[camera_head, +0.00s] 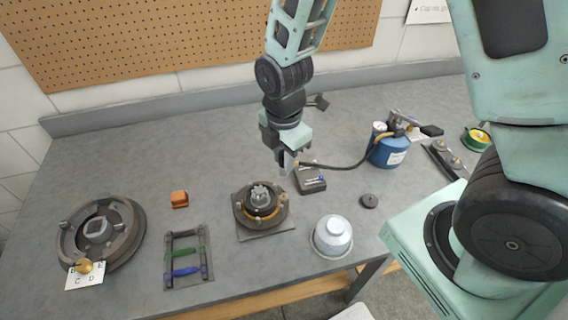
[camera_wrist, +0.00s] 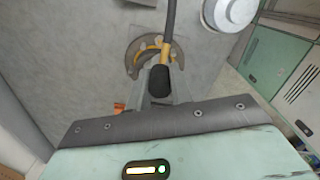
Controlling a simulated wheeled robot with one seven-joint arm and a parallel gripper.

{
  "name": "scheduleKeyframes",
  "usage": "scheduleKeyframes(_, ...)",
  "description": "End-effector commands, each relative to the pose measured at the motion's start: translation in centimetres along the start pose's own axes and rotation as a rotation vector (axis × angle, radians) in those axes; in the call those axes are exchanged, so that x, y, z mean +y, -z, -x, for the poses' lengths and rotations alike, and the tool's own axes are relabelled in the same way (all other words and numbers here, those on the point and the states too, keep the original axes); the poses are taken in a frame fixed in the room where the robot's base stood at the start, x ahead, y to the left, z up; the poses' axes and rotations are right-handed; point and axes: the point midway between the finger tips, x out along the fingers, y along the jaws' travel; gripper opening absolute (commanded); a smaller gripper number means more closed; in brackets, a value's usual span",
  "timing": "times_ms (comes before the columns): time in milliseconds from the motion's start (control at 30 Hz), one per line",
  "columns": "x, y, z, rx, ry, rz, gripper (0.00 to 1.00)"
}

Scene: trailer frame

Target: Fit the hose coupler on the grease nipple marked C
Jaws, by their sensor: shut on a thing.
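My gripper (camera_head: 287,168) is shut on the hose coupler, above the table behind the middle hub. In the wrist view the black coupler end (camera_wrist: 160,78) sits between my fingers (camera_wrist: 160,92), with the hose (camera_wrist: 169,25) running up from it. In the head view the dark hose (camera_head: 345,166) runs right to a blue grease pump (camera_head: 388,152). A lettered card (camera_head: 85,277) lies at the left hub's (camera_head: 128,217) front edge; I read C, D and E on it. A brass knob (camera_head: 84,266) stands at the card. Which nipple is C is too small to tell.
The middle hub (camera_head: 246,225) stands on a square plate. A tray (camera_head: 170,281) with green and blue tools, an orange block (camera_head: 179,199), a white bowl (camera_head: 332,237), a dark box (camera_head: 311,180) and a black disc (camera_head: 369,201) stand about. A pegboard wall rises behind.

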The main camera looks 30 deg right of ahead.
Motion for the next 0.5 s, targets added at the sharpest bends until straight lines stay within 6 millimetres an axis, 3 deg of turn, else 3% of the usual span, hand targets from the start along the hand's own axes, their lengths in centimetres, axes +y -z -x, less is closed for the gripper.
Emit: scheduleKeyframes(500, 0.0, 0.0, 2.8, 0.0, -0.001, -0.001, 0.0)
